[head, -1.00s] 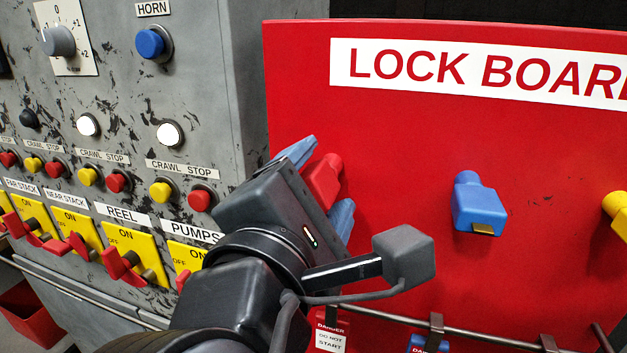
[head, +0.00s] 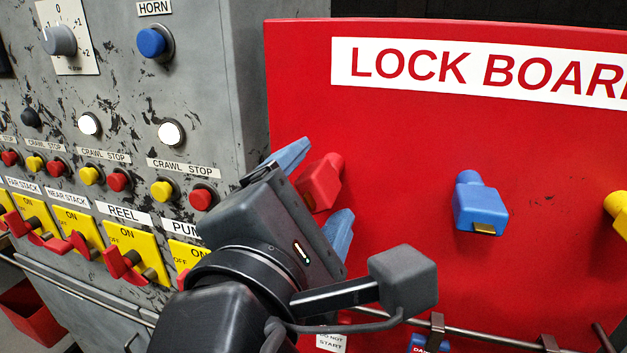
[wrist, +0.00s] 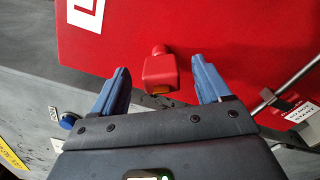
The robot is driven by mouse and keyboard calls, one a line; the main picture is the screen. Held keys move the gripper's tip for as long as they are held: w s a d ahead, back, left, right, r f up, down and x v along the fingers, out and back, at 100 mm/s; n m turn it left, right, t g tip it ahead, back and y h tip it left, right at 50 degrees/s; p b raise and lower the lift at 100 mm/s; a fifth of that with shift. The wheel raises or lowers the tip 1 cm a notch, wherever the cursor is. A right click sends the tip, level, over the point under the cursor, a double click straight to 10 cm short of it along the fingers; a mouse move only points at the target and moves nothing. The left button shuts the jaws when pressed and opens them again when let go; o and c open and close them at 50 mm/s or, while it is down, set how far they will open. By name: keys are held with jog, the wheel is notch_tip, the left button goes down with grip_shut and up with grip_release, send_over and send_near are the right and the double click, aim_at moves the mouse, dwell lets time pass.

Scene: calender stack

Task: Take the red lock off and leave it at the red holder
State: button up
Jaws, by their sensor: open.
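The red lock (head: 321,184) is on the red lock board (head: 400,140), at the board's left part. It also shows in the wrist view (wrist: 160,72), with a brass-coloured patch on its near end. My gripper (head: 316,190) is open, its two blue fingers spread on either side of the red lock. In the wrist view my gripper (wrist: 165,85) has a gap between each finger and the lock, and the lock lies just past or level with the fingertips. Part of the lock is hidden behind my gripper in the head view. I cannot make out a red holder.
A blue lock (head: 479,205) and a yellow lock (head: 619,212) are on the board to the right. A metal rail (head: 480,335) with hooks and tags runs below. The grey control panel (head: 215,80) with buttons and red-handled switches stands to the left.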

jog(key=shift+v, duration=2.65)
